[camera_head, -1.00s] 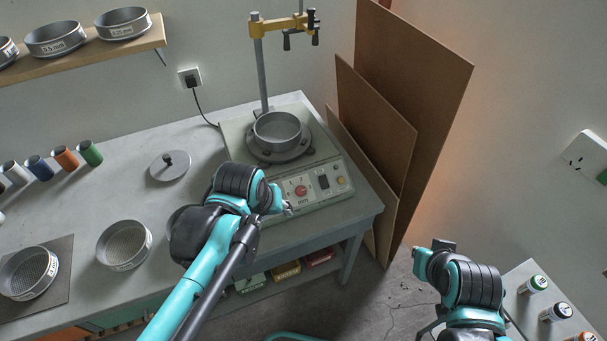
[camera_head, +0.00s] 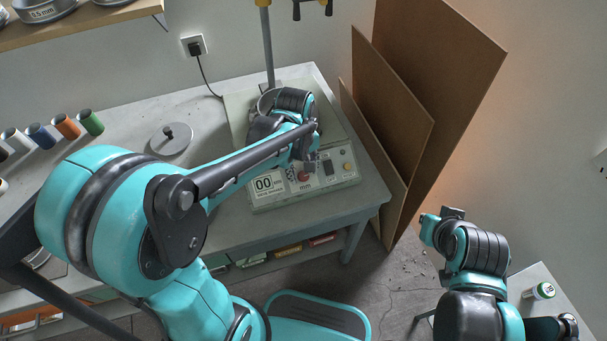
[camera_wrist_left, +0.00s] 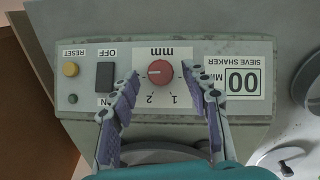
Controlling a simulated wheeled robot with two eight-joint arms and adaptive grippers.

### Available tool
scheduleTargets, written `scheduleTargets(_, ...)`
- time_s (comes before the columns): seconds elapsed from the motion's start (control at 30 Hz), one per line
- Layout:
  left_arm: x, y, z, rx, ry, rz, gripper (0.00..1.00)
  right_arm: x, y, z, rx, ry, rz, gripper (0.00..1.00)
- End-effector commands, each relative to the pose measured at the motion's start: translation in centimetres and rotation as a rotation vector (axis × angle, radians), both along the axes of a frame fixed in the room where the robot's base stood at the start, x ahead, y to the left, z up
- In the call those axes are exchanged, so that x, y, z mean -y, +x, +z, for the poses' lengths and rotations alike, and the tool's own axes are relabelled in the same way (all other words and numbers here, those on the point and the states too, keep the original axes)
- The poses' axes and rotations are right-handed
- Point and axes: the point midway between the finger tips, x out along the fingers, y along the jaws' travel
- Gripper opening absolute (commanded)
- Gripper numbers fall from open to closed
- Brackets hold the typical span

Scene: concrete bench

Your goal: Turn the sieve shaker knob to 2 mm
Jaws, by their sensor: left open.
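The red knob (camera_wrist_left: 160,71) sits on the sieve shaker's pale dial plate, seen upside down in the left wrist view. The printed 1, 2 and "mm" show around it; its pointer direction is too small to read surely. The knob also shows in the head view (camera_head: 304,176), just below my left gripper (camera_head: 304,160). In the wrist view my left gripper (camera_wrist_left: 160,76) is open, its two fingers on either side of the knob with gaps. The sieve shaker (camera_head: 262,203) stands on the bench, its bowl partly hidden by my arm. My right gripper (camera_head: 447,215) is at lower right, its fingers unclear.
The panel also has a black switch (camera_wrist_left: 105,76), a yellow reset button (camera_wrist_left: 71,69) and a "00" display (camera_wrist_left: 242,82). A round lid (camera_head: 172,139) lies on the bench to the left. Brown boards (camera_head: 440,90) lean at the right.

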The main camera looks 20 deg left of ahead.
Motion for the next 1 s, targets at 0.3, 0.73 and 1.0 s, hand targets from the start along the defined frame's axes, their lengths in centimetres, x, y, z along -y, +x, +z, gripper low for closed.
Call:
scheduleTargets(0.3, 0.06, 0.06, -1.17, 0.0, 0.0, -0.001, 0.47, 0.0, 0.01, -0.46, 0.0, 0.0, 0.0, 0.0)
scheduleTargets(0.73, 0.05, 0.03, -1.14, 0.001, 0.001, 0.0, 0.0, 0.0, 0.01, -0.45, 0.0, 0.0, 0.0, 0.0)
scheduleTargets(1.0, -0.06, -0.04, -1.11, 0.016, -0.021, 0.042, 0.0, 0.0, 0.01, -0.29, 0.0, 0.0, 0.0, 0.0)
